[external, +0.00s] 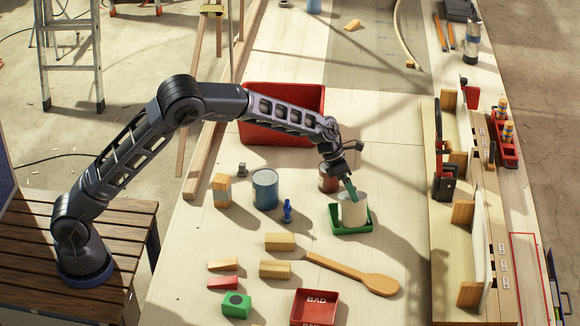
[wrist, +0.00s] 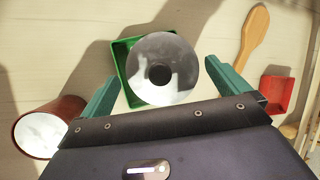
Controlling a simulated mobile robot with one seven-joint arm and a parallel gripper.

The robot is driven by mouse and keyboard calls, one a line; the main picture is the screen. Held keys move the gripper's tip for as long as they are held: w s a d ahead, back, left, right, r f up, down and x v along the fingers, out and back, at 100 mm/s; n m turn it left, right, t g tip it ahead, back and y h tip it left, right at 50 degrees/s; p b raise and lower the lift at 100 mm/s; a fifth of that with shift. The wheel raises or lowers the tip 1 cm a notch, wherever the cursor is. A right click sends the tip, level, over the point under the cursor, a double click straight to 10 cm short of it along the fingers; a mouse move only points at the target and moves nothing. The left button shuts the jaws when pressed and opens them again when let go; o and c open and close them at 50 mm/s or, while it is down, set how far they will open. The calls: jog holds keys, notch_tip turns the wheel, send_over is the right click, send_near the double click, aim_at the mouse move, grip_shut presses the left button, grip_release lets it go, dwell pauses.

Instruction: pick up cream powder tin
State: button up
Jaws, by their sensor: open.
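The cream powder tin (external: 353,213) stands upright in a small green tray (external: 352,232) on the bench. In the wrist view its round, shiny grey top (wrist: 178,88) with a dark centre shows between my fingers, and the green tray (wrist: 124,62) shows around it. My gripper (external: 350,188) is at the tin's top in the external view. In the wrist view my gripper (wrist: 162,72) is open, with one green finger on each side of the tin. I cannot tell whether either finger touches it.
A reddish-brown tin (external: 327,181) stands close behind left of the tray; its white top shows in the wrist view (wrist: 42,134). A blue tin (external: 265,190), blue bottle (external: 288,211), wooden spoon (external: 360,277) and red BAD tray (external: 315,308) are near. A red bin (external: 262,132) stands behind.

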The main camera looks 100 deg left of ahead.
jog(key=x, duration=0.5)
jog(key=shift+s+d, duration=0.15)
jog(key=c, duration=1.3)
